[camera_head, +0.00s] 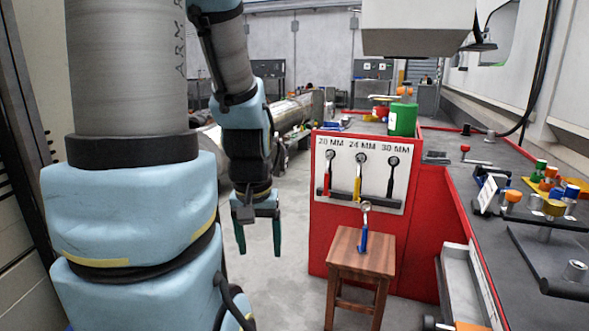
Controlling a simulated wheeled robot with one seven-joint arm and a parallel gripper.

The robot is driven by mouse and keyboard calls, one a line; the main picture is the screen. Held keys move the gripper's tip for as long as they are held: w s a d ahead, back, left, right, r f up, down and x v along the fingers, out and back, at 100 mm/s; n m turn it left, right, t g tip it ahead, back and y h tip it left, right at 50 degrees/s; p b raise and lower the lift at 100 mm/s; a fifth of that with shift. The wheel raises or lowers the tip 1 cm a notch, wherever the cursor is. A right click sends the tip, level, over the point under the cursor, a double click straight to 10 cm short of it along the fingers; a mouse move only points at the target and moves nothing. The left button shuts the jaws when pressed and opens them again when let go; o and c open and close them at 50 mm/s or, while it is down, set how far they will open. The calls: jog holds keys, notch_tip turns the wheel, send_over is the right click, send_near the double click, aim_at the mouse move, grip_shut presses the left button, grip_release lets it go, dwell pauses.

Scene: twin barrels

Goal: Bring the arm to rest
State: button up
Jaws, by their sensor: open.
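My arm comes down in the left half of the head view, with a grey link and blue padded covers. My gripper (258,243) hangs pointing down over the grey floor, left of the red cabinet. Its two green fingers are apart, with only floor showing between them. It touches nothing that I can see.
A wooden stool (361,249) with a blue-handled wrench (364,230) stands right of my gripper. Behind it a red cabinet (324,232) carries a white board (341,169) with several wrenches. A cluttered workbench (455,190) runs along the right. Floor around my gripper is clear.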

notch_tip(320, 180, up, 16)
jog(key=p, duration=1.4)
jog(key=shift+w+f+p, duration=0.15)
jog(key=shift+w+p, duration=0.1)
jog(key=shift+p, duration=0.15)
jog(key=shift+d, duration=0.1)
dwell(0.3)
